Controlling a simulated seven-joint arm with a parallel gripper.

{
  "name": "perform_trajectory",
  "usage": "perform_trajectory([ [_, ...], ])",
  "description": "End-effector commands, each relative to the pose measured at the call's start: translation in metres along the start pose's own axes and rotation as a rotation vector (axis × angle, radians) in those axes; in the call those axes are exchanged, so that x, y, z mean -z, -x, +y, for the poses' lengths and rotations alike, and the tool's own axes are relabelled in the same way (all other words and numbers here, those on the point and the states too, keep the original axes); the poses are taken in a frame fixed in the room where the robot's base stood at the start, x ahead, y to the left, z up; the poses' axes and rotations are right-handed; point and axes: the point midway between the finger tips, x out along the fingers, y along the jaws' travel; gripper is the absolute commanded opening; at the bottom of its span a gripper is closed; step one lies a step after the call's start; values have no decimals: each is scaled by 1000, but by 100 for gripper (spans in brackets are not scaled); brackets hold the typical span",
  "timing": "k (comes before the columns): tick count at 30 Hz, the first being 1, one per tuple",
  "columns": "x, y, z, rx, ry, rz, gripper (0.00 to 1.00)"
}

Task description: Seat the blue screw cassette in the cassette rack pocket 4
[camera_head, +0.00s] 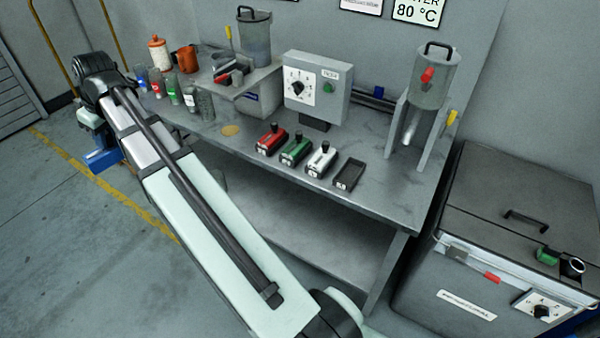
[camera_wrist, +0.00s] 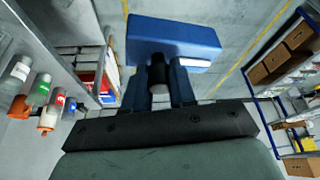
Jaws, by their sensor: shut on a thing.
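The blue screw cassette (camera_wrist: 180,32) fills the top middle of the wrist view. My gripper (camera_wrist: 158,76) is shut on the dark knob of the cassette. In the head view the blue cassette (camera_head: 103,158) hangs below my gripper (camera_head: 98,138), off the left end of the bench and over the floor. The cassette rack on the bench shows a red cassette (camera_head: 271,140), a green cassette (camera_head: 296,150) and a white cassette (camera_head: 321,160) in a row. The dark pocket at the row's right end (camera_head: 349,174) is empty.
A grey control box (camera_head: 318,88) stands behind the row, and a cylinder on a stand (camera_head: 430,80) to its right. Several bottles and cups stand at the bench's left end, among them an orange mug (camera_head: 187,60). The bench front (camera_head: 390,205) is clear.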

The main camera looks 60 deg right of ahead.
Motion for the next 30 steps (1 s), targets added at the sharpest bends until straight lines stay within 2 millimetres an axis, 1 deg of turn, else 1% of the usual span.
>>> perform_trajectory([
  [1, -10, -1, -3, -8, -16, 0, 0],
  [3, -21, -2, 0, -22, -48, 0, 0],
  [14, -55, 2, 40, -67, -161, 0, 0],
  [17, -67, 4, 56, -82, -197, 0, 0],
  [20, -83, 7, 76, -101, -242, 0, 0],
  [24, -109, 14, 109, -131, -314, 0, 0],
  [30, -148, 24, 152, -173, -417, -1, 0],
])
